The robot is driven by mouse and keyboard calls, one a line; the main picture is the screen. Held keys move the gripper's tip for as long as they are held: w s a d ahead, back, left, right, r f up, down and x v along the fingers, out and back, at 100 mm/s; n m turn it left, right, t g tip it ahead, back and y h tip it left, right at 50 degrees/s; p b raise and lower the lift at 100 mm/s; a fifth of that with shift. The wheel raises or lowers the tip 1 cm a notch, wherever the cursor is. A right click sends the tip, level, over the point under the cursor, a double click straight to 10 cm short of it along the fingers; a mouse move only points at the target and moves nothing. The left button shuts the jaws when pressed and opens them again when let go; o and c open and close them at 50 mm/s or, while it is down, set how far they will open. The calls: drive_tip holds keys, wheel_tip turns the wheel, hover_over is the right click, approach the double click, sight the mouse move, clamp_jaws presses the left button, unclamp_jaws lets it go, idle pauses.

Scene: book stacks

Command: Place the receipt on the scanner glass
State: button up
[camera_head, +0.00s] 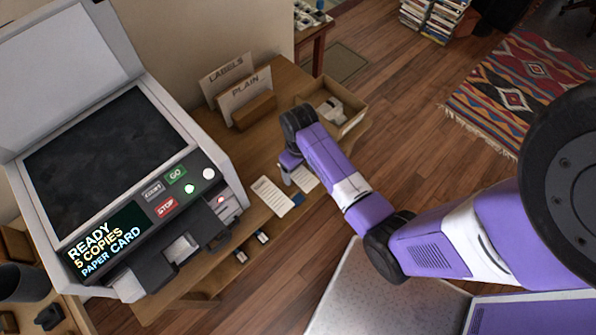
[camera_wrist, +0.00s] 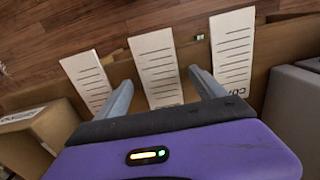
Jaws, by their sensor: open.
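The scanner (camera_head: 205,150) stands at the left with its lid up. Its dark scanner glass (camera_head: 105,145) is bare. In the wrist view, three lined paper slips lie in a row: a left slip (camera_wrist: 86,78), a middle slip (camera_wrist: 156,62) and a right slip (camera_wrist: 232,50). I cannot tell which one is the receipt. In the head view, a slip (camera_head: 268,194) lies left of my gripper (camera_head: 290,180), and another is partly hidden by it. In the wrist view my gripper (camera_wrist: 160,78) is open, its fingers either side of the middle slip, with nothing held.
The scanner's panel reads "READY 5 COPIES PAPER CARD". Holders marked LABELS (camera_head: 226,72) and PLAIN (camera_head: 244,91) stand at the table's back. An open box (camera_head: 352,103) sits at the table's far end. A patterned rug (camera_head: 525,88) lies on the floor beyond.

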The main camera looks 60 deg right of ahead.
drive_tip(key=shift+f, duration=0.2)
drive_tip(key=c, duration=1.5)
drive_tip(key=shift+c, duration=0.2)
drive_tip(key=shift+r, duration=0.15)
